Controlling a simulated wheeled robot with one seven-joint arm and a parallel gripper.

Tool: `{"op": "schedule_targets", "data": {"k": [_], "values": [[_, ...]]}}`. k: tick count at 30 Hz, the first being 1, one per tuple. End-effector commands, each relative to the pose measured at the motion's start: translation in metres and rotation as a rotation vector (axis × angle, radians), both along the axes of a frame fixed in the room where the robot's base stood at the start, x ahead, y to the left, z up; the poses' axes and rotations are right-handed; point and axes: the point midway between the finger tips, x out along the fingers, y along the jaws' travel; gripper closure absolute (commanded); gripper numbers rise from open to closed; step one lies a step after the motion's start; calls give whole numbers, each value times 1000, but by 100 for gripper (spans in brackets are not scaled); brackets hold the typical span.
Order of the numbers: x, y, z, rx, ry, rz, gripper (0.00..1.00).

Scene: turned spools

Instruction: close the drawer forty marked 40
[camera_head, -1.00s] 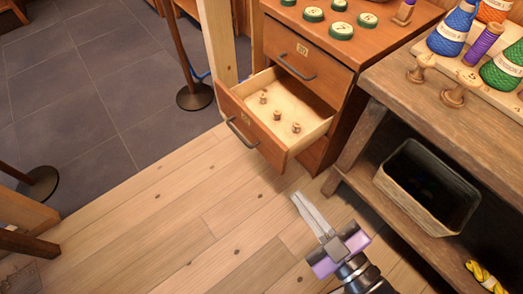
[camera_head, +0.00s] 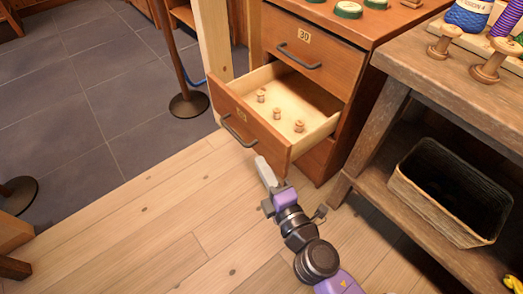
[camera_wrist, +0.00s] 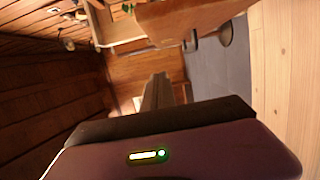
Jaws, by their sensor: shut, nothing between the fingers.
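The open drawer (camera_head: 250,128) is the lower one of a wooden cabinet. Its front has a dark bar handle (camera_head: 238,131) and a small label (camera_head: 241,115) too small to read surely. It is pulled well out, with several small wooden spools (camera_head: 276,113) inside. My gripper (camera_head: 262,164) is shut and empty. In the head view its tips show close to the lower right part of the drawer front; I cannot tell whether they touch it. In the wrist view my gripper's fingers (camera_wrist: 157,92) show shut, and the drawer cannot be surely made out there.
The drawer marked 30 (camera_head: 306,51) above is shut. A wooden bench (camera_head: 450,75) with spools on top and a dark basket (camera_head: 450,192) on its shelf stands at right. A post with a round base (camera_head: 189,104) stands left of the drawer. The plank floor in front is clear.

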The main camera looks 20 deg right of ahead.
Motion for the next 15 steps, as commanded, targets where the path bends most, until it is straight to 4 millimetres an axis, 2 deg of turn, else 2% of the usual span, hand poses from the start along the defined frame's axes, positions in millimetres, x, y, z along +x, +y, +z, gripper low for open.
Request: {"op": "schedule_targets", "data": {"k": [15], "values": [[92,3,3,5,-3,2,100]]}}
